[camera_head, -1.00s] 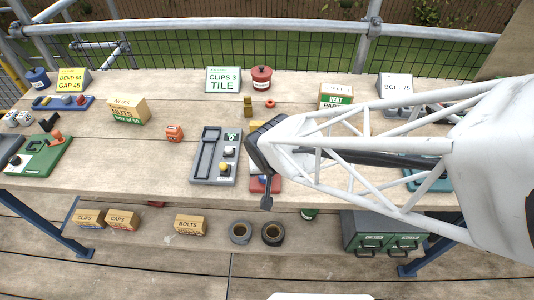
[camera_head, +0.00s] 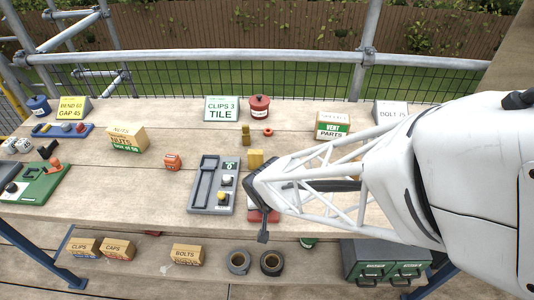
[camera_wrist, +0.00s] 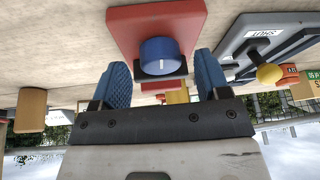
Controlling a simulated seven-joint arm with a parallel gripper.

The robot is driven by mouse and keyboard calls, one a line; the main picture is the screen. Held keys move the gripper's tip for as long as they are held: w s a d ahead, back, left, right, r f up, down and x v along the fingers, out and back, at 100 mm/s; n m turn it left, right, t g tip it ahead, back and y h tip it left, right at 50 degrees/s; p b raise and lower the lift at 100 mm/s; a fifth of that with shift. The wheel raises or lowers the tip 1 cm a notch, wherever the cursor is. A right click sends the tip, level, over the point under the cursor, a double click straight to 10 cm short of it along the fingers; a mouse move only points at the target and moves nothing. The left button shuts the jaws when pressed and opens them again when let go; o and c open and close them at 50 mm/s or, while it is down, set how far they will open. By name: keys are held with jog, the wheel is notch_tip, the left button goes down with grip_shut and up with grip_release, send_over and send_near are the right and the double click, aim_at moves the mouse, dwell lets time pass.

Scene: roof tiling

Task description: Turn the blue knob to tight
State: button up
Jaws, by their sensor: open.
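The blue knob (camera_wrist: 159,56) stands on a red base (camera_wrist: 187,22) in the wrist view. A white line on the knob points toward the bottom of that picture. My gripper (camera_wrist: 165,72) is open, with one blue finger on each side of the knob and visible gaps between. In the head view my gripper (camera_head: 263,237) hangs over the front of the bench. The red base (camera_head: 272,215) shows there only in part beside it, and the knob is hidden. I cannot read any tight mark.
A grey panel (camera_head: 198,208) with a slot and white and yellow knobs stands close left of the red base. A yellow block (camera_head: 255,158) is behind my gripper. A lower shelf holds boxes and black rolls (camera_head: 271,263).

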jog(key=shift+w+f, duration=0.3)
jog(key=shift+f, duration=0.35)
jog(key=c, duration=0.9)
jog(key=shift+a+m+h, duration=0.15)
jog(key=shift+m+h, duration=0.15)
jog(key=shift+m, duration=0.5)
jog(key=shift+m+h, duration=0.7)
jog(key=shift+m, duration=0.8)
